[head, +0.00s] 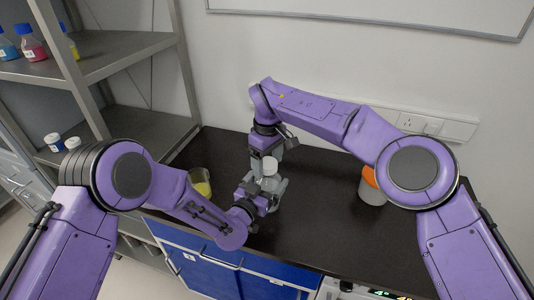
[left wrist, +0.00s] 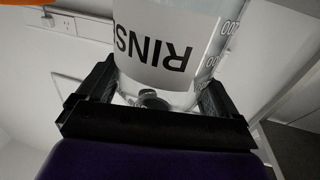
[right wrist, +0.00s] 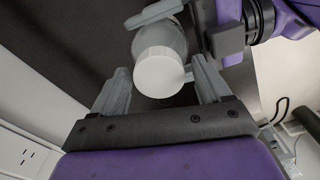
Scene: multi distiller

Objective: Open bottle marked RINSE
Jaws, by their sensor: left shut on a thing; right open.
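The clear bottle marked RINSE (left wrist: 155,45) shows in the left wrist view with its label upside down; there its cap is out of view. My left gripper (left wrist: 155,95) is shut on its body. In the head view the bottle (head: 271,186) stands roughly upright at the bench's front part, partly hidden by my left gripper (head: 258,196). Its white cap (right wrist: 159,72) is on and shows in the right wrist view. My right gripper (right wrist: 159,78) is open above the bottle, with its fingers on either side of the cap and visible gaps between.
A beaker with yellow liquid (head: 200,183) stands on the dark bench (head: 320,225) at left. An orange-capped container (head: 372,187) stands at right. Shelves (head: 110,55) with several bottles are at far left. A socket strip (head: 430,125) runs along the wall.

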